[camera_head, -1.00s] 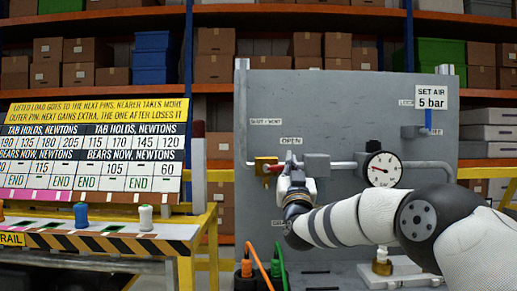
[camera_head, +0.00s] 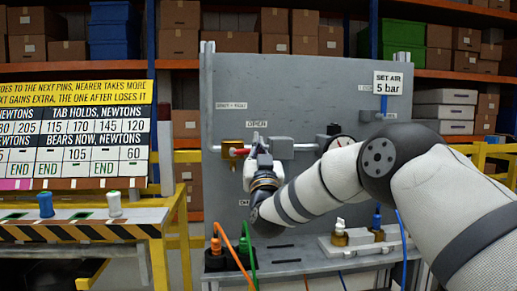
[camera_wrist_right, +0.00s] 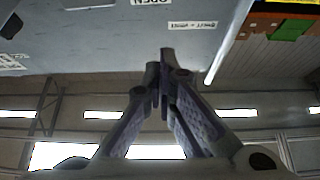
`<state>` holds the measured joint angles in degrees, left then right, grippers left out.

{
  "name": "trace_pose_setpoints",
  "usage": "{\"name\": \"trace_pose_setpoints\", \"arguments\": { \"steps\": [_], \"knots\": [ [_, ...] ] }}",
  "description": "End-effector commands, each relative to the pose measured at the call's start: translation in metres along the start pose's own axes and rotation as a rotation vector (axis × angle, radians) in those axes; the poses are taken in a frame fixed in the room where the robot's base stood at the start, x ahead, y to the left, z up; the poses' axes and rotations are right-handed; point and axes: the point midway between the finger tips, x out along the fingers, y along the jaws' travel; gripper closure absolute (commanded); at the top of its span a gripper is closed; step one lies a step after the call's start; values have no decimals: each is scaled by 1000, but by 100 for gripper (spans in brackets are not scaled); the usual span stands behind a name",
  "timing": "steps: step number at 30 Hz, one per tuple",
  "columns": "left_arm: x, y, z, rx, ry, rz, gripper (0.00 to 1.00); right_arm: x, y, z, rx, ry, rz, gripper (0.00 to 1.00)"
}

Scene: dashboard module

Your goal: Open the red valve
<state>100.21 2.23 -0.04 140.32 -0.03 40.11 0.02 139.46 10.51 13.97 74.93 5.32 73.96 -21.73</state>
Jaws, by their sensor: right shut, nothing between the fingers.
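The red valve handle (camera_head: 241,151) shows as a short red piece lying level beside a brass valve body (camera_head: 230,149) on the grey panel, below the OPEN label (camera_head: 257,124). My right gripper (camera_head: 261,152) is close to the right of the red piece in the head view and hides part of the pipe run. Whether it touches the handle cannot be told. In the right wrist view its fingers (camera_wrist_right: 164,72) are shut together, empty, in front of the grey panel, and the valve is not visible there. My left gripper is not in view.
A pressure gauge (camera_head: 338,142) on the panel (camera_head: 225,80) is partly hidden by my right arm. Orange and green cables rise from a dark socket box (camera_head: 226,258) below. A yellow-framed bench (camera_head: 80,232) with spools stands left. Brass fittings (camera_head: 340,238) sit lower right.

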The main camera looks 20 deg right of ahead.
Motion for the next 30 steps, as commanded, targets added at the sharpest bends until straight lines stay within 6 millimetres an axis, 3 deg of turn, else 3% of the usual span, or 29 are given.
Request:
{"name": "trace_pose_setpoints", "arguments": {
  "steps": [3,9,24,26,29,30],
  "knots": [
    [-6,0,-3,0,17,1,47,-23,1,-2,0,0,-1,100],
    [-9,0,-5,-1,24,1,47,-45,2,1,-1,0,0,100],
    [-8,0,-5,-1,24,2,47,-48,2,4,-1,-5,-2,100],
    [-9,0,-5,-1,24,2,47,-55,0,15,-4,-37,-14,100],
    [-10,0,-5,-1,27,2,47,-90,-8,67,-16,-188,-69,100],
    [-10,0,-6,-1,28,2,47,-113,-10,97,-22,-280,-98,100]
  ]
}}
